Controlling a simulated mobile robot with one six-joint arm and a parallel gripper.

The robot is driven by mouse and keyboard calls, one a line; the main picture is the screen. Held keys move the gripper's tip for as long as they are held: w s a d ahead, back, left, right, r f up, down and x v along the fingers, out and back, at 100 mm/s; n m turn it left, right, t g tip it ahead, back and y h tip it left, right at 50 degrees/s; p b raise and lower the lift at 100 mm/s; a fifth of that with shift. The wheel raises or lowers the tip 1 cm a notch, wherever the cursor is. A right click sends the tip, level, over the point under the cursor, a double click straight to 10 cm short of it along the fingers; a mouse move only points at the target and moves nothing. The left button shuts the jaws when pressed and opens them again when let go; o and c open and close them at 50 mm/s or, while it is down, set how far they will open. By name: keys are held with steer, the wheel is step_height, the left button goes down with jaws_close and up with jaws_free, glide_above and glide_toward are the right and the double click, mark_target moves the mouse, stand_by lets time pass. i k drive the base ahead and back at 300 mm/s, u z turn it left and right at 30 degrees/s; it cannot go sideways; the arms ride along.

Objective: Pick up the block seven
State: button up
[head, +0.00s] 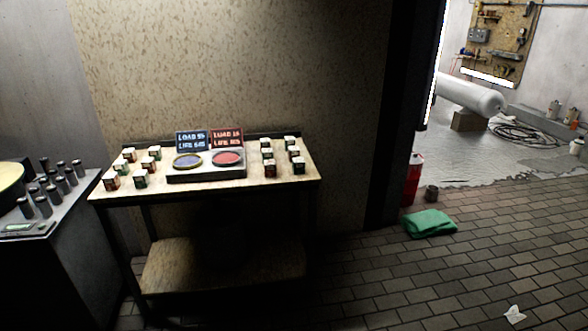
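Several small blocks with pale tops stand on a wooden table (205,208) in two groups. The left group includes a block (111,181) near the table's left edge. The right group includes a block (270,170) beside the scale-like device. The markings on the blocks are too small to read, so I cannot tell which is block seven. My gripper is not in view.
A device with a blue pad (187,161), a red pad (227,158) and two lit signs stands mid-table. A grey console (50,230) with several cylinders is at left. A green cloth (430,223) and red canister (413,180) are on the floor right. Brick floor at right is mostly clear.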

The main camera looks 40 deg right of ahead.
mark_target(299, 164)
steer(key=z, duration=0.05)
steer(key=i, duration=1)
steer(key=u, duration=0.05)
